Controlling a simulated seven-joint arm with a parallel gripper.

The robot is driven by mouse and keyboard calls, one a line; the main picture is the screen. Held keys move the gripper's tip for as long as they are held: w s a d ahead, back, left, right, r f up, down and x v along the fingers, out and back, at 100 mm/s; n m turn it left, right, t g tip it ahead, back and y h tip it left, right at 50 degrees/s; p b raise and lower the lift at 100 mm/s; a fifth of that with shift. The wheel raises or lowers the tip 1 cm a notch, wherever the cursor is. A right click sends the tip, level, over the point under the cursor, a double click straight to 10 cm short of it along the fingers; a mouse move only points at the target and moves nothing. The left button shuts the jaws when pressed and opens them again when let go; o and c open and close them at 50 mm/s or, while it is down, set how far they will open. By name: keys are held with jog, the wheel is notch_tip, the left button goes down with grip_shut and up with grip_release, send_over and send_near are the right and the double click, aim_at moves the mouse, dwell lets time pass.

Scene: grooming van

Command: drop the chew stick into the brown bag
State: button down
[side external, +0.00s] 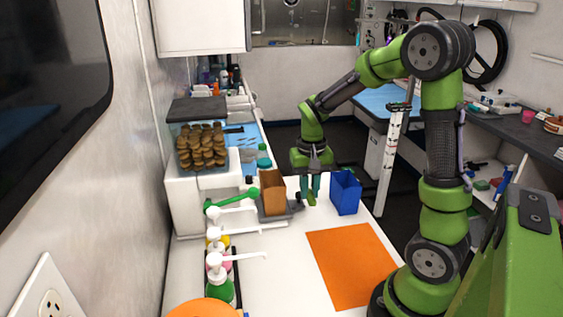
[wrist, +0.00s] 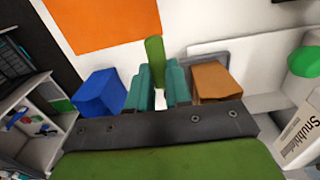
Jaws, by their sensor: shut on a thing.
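My gripper (side external: 309,188) points down with teal fingers, between the two bags and above the white counter. In the wrist view its fingers (wrist: 160,88) are shut on a green chew stick (wrist: 154,50), which sticks out past the fingertips. The brown bag (side external: 273,193) stands upright just left of my gripper in the side view. In the wrist view the brown bag (wrist: 211,80) is right of the fingers, partly hidden by my gripper's body. The inside of the bag cannot be made out.
A blue bag (side external: 345,192) stands right of my gripper. An orange mat (side external: 350,262) lies in front on the counter (side external: 285,265). A green-handled tool (side external: 232,198), pump bottles (side external: 219,279) and a bin of brown treats (side external: 202,146) are to the left.

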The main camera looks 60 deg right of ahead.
jog(key=w+d+r, duration=0.3)
jog(key=w+r, duration=0.5)
jog(key=w, duration=0.6)
jog(key=shift+s+f, duration=0.15)
jog(key=shift+f, duration=2.35)
jog(key=c, duration=1)
grip_release()
jog(key=shift+o, duration=0.2)
notch_tip(320, 180, up, 6)
